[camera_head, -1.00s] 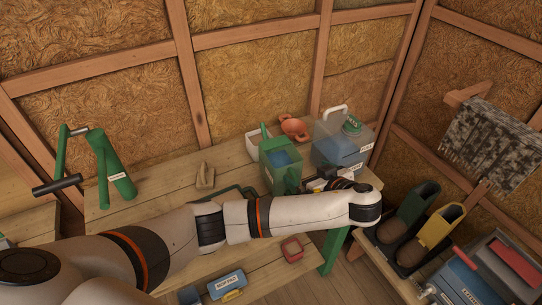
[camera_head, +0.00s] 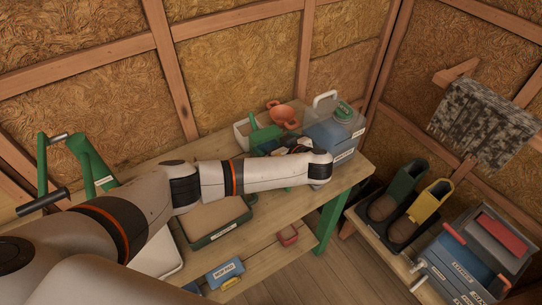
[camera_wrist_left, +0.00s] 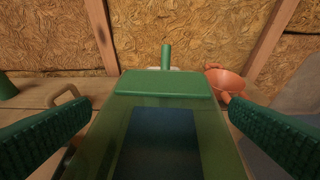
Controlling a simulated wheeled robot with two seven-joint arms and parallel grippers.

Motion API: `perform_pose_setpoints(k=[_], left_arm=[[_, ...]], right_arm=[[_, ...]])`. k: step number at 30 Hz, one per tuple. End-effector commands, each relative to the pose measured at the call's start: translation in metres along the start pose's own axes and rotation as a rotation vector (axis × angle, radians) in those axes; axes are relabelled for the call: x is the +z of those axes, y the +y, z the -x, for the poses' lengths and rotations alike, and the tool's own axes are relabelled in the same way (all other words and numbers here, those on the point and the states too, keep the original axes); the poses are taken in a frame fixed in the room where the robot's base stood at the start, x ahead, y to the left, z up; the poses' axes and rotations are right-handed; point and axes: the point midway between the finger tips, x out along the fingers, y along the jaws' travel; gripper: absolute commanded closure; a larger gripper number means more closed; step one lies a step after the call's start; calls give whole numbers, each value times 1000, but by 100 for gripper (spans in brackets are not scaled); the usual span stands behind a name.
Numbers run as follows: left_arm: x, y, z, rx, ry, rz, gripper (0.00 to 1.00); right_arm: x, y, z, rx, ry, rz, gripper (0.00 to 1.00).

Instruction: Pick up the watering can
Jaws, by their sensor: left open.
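The watering can (camera_head: 262,136) is green with a spout at the back. In the head view my left arm hides most of it. In the left wrist view its green body (camera_wrist_left: 165,84) fills the middle, with a dark blue panel facing me. My left gripper (camera_wrist_left: 158,107) is open, with one green ribbed finger on each side of the can; I cannot tell whether either touches it. In the head view the gripper (camera_head: 288,148) is largely hidden behind my wrist. My right gripper is out of view.
A clear jug (camera_head: 332,132) with blue liquid stands close right of the can. An orange pot (camera_head: 284,114) sits behind it. A green-rimmed tray (camera_head: 232,228) lies nearer on the wooden table (camera_head: 345,176). Boots (camera_head: 424,212) stand on the right bench.

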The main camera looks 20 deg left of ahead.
Motion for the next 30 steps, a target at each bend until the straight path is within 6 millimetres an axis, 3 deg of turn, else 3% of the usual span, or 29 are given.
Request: perform_pose_setpoints(k=[6, 14, 27, 30], left_arm=[[0, -1, -27, 0, -1, -1, 0], [-2, -1, -31, -1, 0, 0, 0], [-2, -1, -30, -1, 1, 0, 69], [1, -2, -30, -3, -4, 5, 79]], right_arm=[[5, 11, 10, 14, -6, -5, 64], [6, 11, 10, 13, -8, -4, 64], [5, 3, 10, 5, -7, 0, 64], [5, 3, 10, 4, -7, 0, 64]])
